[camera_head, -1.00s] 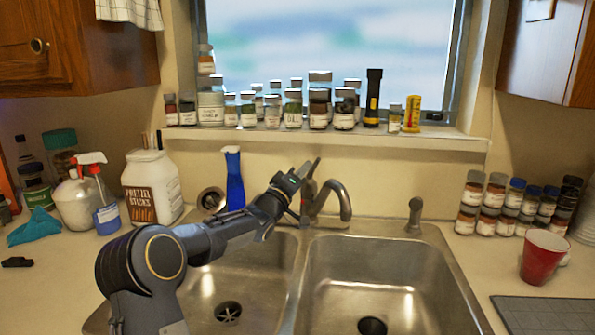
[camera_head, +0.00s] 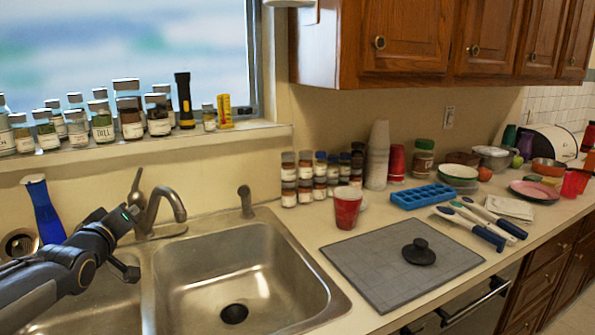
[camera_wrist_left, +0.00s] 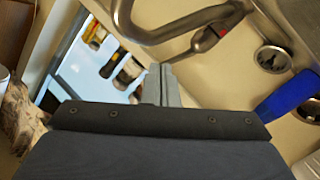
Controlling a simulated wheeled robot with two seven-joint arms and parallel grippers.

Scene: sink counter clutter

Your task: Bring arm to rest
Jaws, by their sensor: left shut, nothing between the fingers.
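My left arm comes in from the left in the head view, and its gripper (camera_head: 128,215) is in front of the window wall, just left of the faucet (camera_head: 160,207). In the left wrist view the fingers of the left gripper (camera_wrist_left: 161,84) are together with nothing between them. The faucet also shows in the wrist view (camera_wrist_left: 165,35), beyond the fingers. A blue spray bottle (camera_head: 43,208) stands behind my left arm; part of its blue body shows at the right in the wrist view (camera_wrist_left: 289,97). My right gripper is not in view.
The double sink (camera_head: 270,250) lies beside and below the arm. Spice jars (camera_head: 102,122) line the windowsill. To the right are a red cup (camera_head: 347,207), more jars, a grey mat (camera_head: 355,280) with a black lid (camera_head: 419,252), a blue ice tray (camera_head: 422,196) and utensils.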

